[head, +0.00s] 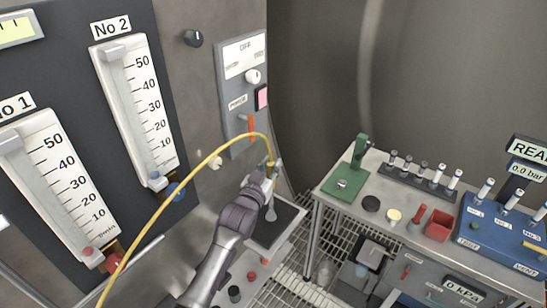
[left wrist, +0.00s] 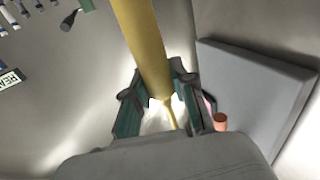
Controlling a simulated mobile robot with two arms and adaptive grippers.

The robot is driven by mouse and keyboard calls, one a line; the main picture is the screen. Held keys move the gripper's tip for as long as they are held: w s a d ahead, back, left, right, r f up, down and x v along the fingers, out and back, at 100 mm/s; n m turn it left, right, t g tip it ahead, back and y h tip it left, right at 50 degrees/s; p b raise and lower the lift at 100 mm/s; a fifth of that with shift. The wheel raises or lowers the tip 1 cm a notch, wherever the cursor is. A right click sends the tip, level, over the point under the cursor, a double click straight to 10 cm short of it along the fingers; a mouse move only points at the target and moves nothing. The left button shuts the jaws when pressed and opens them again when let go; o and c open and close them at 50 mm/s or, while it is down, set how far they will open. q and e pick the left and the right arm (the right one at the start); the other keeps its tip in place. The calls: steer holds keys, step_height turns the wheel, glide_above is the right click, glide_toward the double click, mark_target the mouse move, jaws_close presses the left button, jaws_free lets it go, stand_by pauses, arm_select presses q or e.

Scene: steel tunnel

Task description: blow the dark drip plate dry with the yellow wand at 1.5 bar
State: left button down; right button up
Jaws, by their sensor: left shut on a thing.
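My left gripper (head: 268,182) is shut on the yellow wand (head: 270,163), whose yellow hose (head: 165,200) arcs away to the lower left. The left wrist view shows the wand (left wrist: 142,45) between the green-padded fingers (left wrist: 158,100). The dark drip plate (head: 281,222) is a flat dark square with a pale rim, below and just beyond the gripper. A pale, narrow cone shows below the gripper, over the plate; I cannot tell whether it is an air jet. Any water on the plate is too small to make out. My right gripper is not in view.
Flow gauges (head: 138,105) stand at left. The right bench (head: 345,195) holds a green stand, vials, a red box and a blue test block (head: 500,238); its display (head: 526,170) reads 0.0 bar.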

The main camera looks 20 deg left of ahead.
arm_select(q)
steer(key=s+r+p, duration=0.2)
steer(key=s+p, duration=0.3)
steer(key=s, duration=0.1)
steer(key=shift+s+a+r, duration=0.15)
steer(key=shift+a+r, duration=0.15)
steer(key=shift+a, duration=0.05)
stand_by(0.5)
